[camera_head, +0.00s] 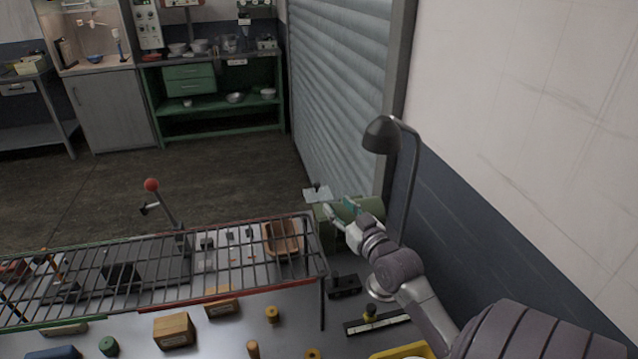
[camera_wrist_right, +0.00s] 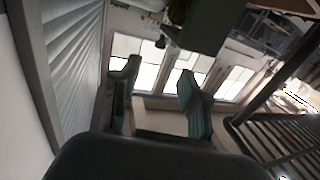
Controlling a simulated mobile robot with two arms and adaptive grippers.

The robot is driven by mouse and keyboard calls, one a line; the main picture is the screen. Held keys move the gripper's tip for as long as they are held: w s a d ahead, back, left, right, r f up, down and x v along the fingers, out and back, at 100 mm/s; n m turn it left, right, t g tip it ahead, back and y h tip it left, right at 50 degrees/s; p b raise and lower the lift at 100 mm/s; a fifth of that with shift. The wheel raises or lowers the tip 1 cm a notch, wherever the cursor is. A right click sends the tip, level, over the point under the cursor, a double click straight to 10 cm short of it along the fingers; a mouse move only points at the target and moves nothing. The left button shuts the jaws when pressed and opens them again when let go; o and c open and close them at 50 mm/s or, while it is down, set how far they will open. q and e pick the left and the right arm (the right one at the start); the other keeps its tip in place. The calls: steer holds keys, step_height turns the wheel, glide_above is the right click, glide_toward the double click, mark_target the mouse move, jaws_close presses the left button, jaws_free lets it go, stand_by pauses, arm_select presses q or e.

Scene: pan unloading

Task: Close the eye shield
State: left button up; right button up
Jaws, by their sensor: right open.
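A pale, clear plate that looks like the eye shield (camera_head: 317,194) sits at the back right of the bench, above a green machine (camera_head: 335,228). A small dark knob shows at the plate. The plate looks nearly flat, but its exact tilt is hard to tell. My right gripper (camera_head: 340,207) is open and empty, just right of the plate and over the green machine. Its two teal-padded fingers also show apart in the right wrist view (camera_wrist_right: 160,75), with nothing between them. A dark green block (camera_wrist_right: 195,25) is at the top there. My left gripper is out of view.
A wire rack (camera_head: 160,270) stands over the bench left of my right arm. A dark lamp (camera_head: 381,134) on a curved post rises close behind my right gripper. The wall (camera_head: 540,110) borders the right side. Wooden blocks (camera_head: 174,331) and small parts lie in front.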

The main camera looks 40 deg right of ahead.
mark_target(319, 187)
steer(key=p+x, duration=0.1)
steer(key=x, duration=0.8)
steer(key=shift+w+d+p, duration=0.1)
steer(key=shift+w+p, duration=0.2)
steer(key=shift+w, duration=0.05)
steer(key=shift+w+d+f, duration=0.1)
steer(key=shift+w+f, duration=0.05)
steer(key=shift+w, duration=0.2)
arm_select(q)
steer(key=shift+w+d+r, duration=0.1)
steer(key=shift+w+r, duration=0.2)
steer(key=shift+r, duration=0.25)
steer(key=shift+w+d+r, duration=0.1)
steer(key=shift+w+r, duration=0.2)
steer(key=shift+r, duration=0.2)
arm_select(e)
steer(key=shift+c, duration=0.2)
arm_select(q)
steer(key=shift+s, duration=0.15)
arm_select(e)
jaws_close()
